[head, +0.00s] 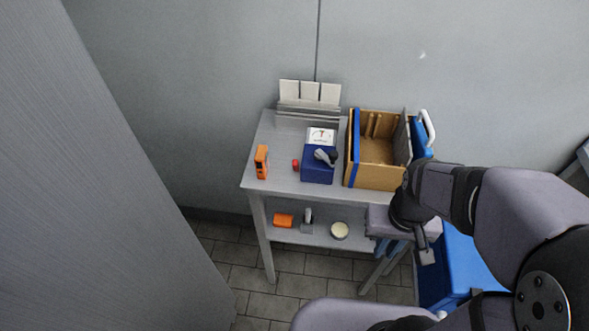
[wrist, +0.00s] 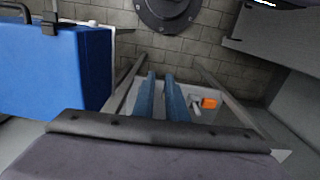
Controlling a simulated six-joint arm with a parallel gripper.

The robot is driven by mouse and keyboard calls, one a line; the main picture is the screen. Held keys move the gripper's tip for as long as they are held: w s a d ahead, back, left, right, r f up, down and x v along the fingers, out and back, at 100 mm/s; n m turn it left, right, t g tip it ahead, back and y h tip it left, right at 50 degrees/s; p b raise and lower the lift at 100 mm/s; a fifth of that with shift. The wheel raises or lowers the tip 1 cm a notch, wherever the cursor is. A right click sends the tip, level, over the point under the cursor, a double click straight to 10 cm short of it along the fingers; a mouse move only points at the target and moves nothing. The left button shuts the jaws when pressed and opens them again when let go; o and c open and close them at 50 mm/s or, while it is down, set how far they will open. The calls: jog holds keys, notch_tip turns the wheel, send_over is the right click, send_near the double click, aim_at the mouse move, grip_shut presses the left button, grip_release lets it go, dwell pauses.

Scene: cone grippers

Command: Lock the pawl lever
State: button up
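A dark blue box (head: 318,170) with a grey lever (head: 326,156) on top and a white dial plate (head: 321,136) behind it stands on the grey table. I take this lever for the pawl lever; whether it is locked is too small to tell. My gripper (head: 388,252) points down beside the table's front right corner, apart from the box and lower than the tabletop. Its two blue fingers (wrist: 161,76) show in the wrist view with a narrow gap between them and nothing held. The blue box and lever are not visible in the wrist view.
An orange device (head: 262,161) and a small red piece (head: 296,165) lie left. The lower shelf holds an orange block (head: 284,220) and a round tin (head: 340,230). A blue case (wrist: 55,70) stands nearby.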

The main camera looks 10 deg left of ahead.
jog(key=shift+a+r+n, duration=0.15)
jog(key=shift+n, duration=0.25)
grip_shut()
jog(key=a+r+n+t+p, duration=0.2)
jog(key=a+n, duration=0.5)
jog(key=n, duration=0.4)
jog(key=w+a+r+n+t+p, duration=0.1)
jog(key=a+r+n+t+p, duration=0.2)
jog(key=a+r+n, duration=0.4)
jog(key=a+r+n+t+p, duration=0.2)
jog(key=a+r+n+p, duration=0.2)
jog(key=n, duration=1.3)
jog(key=a, duration=0.3)
jog(key=shift+w+a+r+t+p, duration=0.15)
jog(key=shift+w+a+t+p, duration=0.1)
jog(key=shift+t+p, duration=0.15)
jog(key=shift+w, duration=0.1)
